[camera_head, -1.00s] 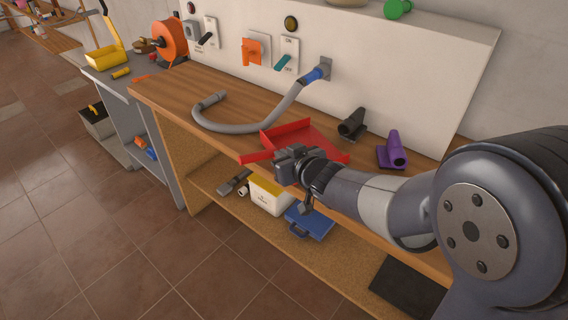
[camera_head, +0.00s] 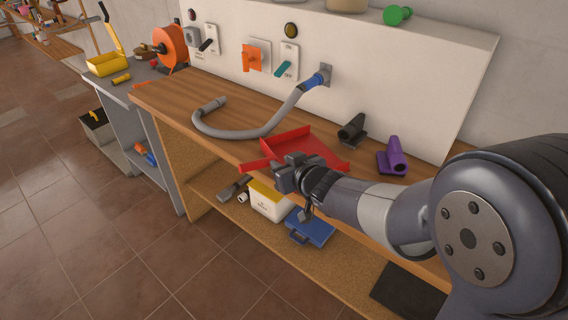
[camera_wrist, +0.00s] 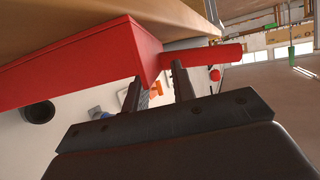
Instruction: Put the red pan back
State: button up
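The red pan (camera_head: 308,146) sits at the front edge of the wooden workbench, with a raised rim and a pointed front-left corner. My gripper (camera_head: 284,174) is at the pan's near side, just outside the bench edge, and hides part of its front. In the wrist view, the red pan (camera_wrist: 85,62) fills the upper left, with a narrow red part running right. My gripper's two dark fingers (camera_wrist: 157,84) are apart, with a red corner of the pan between or behind them. I cannot tell whether they touch it.
A grey hose (camera_head: 245,134) curves over the workbench (camera_head: 170,93) to a wall socket. A black holder (camera_head: 352,128) and a purple one (camera_head: 393,157) stand right of the pan. Below, a white box (camera_head: 268,203) and a blue case (camera_head: 312,231) sit on the lower shelf.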

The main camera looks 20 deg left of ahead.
jog(key=p+v, duration=0.3)
jog(key=v, duration=0.9)
jog(key=shift+r, duration=0.1)
jog(key=b+x, duration=0.3)
jog(key=x, duration=0.9)
jog(key=shift+a+f, duration=0.1)
jog(key=shift+f, duration=0.2)
jog(key=shift+r+p, duration=0.55)
jog(key=shift+r, duration=0.75)
jog(key=shift+f, duration=0.1)
